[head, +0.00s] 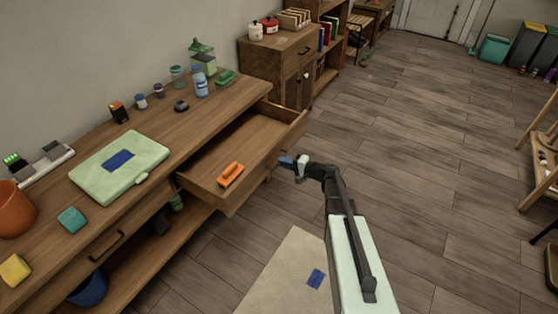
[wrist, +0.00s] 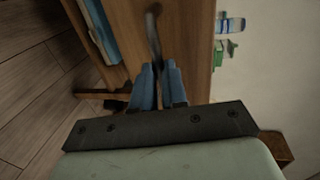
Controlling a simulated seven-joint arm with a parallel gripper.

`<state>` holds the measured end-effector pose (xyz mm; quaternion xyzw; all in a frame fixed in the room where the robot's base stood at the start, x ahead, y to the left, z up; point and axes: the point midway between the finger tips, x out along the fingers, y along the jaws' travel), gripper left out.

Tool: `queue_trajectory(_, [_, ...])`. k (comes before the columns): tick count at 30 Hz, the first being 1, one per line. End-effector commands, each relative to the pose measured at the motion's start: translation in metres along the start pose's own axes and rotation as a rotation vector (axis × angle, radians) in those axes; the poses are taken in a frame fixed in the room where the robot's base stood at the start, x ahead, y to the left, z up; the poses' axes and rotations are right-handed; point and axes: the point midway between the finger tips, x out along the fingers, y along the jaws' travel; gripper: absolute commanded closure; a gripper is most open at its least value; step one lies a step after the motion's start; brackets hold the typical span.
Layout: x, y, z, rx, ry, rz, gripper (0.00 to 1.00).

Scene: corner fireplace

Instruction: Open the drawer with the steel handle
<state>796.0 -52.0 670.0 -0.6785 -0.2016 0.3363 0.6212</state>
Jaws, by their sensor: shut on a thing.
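A wooden drawer (head: 232,192) stands pulled out from the long wooden workbench (head: 220,103), and an orange-handled object (head: 230,174) lies inside it. My gripper (head: 287,161) is at the front of this drawer in the head view. In the wrist view, the blue fingers of my gripper (wrist: 157,68) are shut on the steel handle (wrist: 153,36), which stands out from the drawer front (wrist: 185,50). The head view does not show the handle clearly. Another drawer, at the left, is closed and has a dark handle (head: 107,246).
A green case (head: 120,163), a teal block (head: 72,220) and several jars stand on the workbench. A blue bucket (head: 88,289) sits below. A beige mat (head: 272,277) lies on the floor. The floor to the right is mostly clear. A wooden cabinet (head: 275,62) stands behind.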

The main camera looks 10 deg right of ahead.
Motion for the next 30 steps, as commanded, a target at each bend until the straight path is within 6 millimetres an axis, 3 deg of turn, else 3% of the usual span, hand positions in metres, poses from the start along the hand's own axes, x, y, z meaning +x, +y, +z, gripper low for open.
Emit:
queue_trajectory(13, [-0.0032,0.0011,0.0003,-0.001,-0.002,0.001,1.0])
queue_trajectory(14, [-0.0031,0.0011,0.0003,-0.001,-0.002,0.001,0.85])
queue_trajectory(21, [-0.0031,0.0008,0.0,-0.001,-0.001,0.0,0.62])
queue_trajectory(30, [-0.0057,0.0006,-0.0001,0.0,0.0,0.0,0.62])
